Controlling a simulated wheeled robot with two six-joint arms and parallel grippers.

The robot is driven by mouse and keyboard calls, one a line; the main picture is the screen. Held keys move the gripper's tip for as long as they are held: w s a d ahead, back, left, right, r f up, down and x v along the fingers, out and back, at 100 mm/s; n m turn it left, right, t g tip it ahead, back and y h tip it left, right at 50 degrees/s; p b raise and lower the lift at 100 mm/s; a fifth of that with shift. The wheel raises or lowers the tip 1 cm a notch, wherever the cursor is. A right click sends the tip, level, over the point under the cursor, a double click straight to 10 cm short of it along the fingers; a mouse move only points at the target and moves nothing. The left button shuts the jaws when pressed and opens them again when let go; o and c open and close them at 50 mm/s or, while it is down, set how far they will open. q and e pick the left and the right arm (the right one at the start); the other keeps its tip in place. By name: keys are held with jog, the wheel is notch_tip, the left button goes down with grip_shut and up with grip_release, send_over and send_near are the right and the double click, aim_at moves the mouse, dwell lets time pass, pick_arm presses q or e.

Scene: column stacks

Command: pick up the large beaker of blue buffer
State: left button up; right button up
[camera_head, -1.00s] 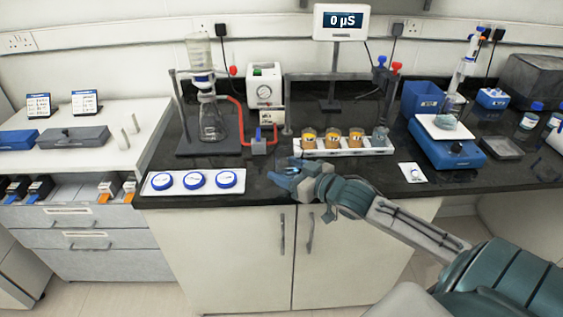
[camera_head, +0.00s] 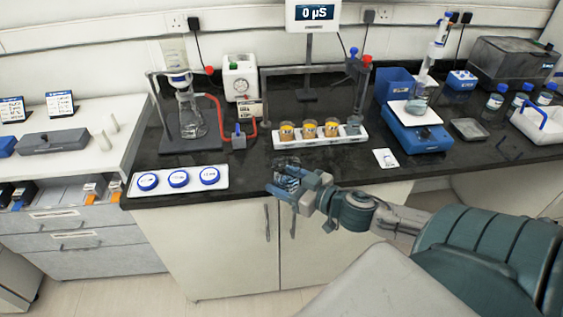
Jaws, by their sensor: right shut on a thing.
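My right gripper (camera_head: 283,182) is at the counter's front edge, in front of the white rack. It is shut on a small glassy thing (camera_head: 288,172) that its fingers mostly hide; I cannot tell whether this is a beaker or whether it holds blue liquid. No large beaker of blue buffer can be made out clearly elsewhere. My left gripper is not in view.
The white rack (camera_head: 283,144) holds several amber-filled cups. A white tray with blue-rimmed dishes (camera_head: 148,181) lies left. A flask on a stand (camera_head: 188,117), a blue balance (camera_head: 432,137) and blue-capped bottles (camera_head: 494,101) stand on the black counter (camera_head: 350,168).

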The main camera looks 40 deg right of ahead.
jog(key=shift+s+a+r+p, duration=0.1)
jog(key=shift+s+p, duration=0.55)
jog(key=shift+s, duration=0.25)
jog(key=shift+s, duration=0.1)
dwell(2.2)
